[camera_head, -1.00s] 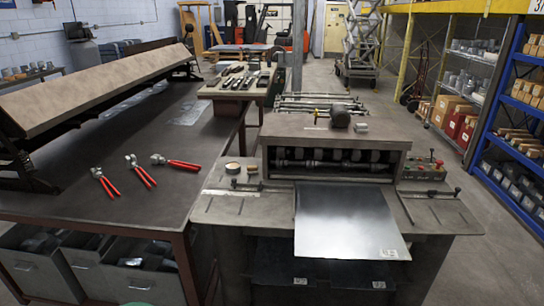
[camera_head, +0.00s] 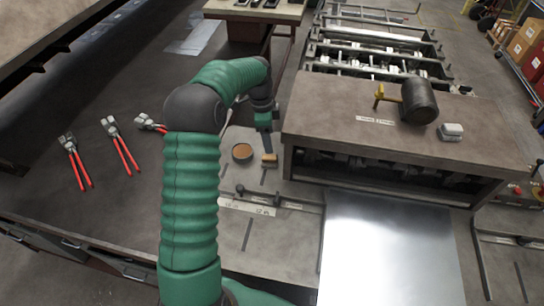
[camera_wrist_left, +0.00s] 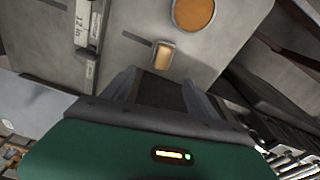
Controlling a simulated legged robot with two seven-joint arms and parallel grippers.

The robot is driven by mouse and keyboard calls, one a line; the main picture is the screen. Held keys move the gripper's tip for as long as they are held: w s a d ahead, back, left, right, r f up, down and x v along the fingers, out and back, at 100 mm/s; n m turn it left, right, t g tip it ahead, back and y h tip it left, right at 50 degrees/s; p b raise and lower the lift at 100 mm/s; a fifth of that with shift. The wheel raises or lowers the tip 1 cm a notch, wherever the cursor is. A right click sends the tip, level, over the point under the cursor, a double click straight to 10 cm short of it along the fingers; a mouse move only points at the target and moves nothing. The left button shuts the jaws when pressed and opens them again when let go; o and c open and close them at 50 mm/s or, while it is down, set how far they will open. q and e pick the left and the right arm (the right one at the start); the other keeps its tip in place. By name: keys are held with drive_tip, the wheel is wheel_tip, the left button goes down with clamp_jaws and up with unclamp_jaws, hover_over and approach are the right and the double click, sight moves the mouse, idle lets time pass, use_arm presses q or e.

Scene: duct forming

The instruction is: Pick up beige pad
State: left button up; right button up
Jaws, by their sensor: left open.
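The beige pad (camera_head: 269,160) is a small tan block on the grey machine's side table. It also shows in the left wrist view (camera_wrist_left: 163,55), just beyond my fingertips. My left gripper (camera_head: 267,146) reaches down close to the pad from its far side. In the left wrist view my left gripper (camera_wrist_left: 160,82) has its two fingers spread with nothing between them. The pad lies just ahead of the gap, and I cannot tell whether a finger touches it. My right gripper is not in view.
A round tin with orange-brown contents (camera_head: 242,152) sits beside the pad. A rod with knobs (camera_head: 268,197) lies nearer me. Red-handled pliers (camera_head: 122,146) lie on the left bench.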

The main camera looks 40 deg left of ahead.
sight(269, 156)
use_arm(q)
drive_tip(key=f, duration=0.3)
drive_tip(key=shift+s+d+f, duration=0.2)
drive_tip(key=shift+d+f, duration=0.1)
drive_tip(key=shift+f, duration=0.05)
drive_tip(key=f, duration=0.2)
drive_tip(key=a+f+p, duration=0.1)
drive_tip(key=f, duration=0.1)
drive_tip(key=w+f, duration=0.1)
drive_tip(key=f, duration=0.2)
drive_tip(key=shift+a+p, duration=0.15)
drive_tip(key=shift+p, duration=0.2)
drive_tip(key=shift+f, duration=0.2)
drive_tip(key=shift+d+r, duration=0.1)
drive_tip(key=shift+d, duration=0.35)
drive_tip(key=c, duration=0.9)
drive_tip(key=shift+a, duration=0.2)
clamp_jaws()
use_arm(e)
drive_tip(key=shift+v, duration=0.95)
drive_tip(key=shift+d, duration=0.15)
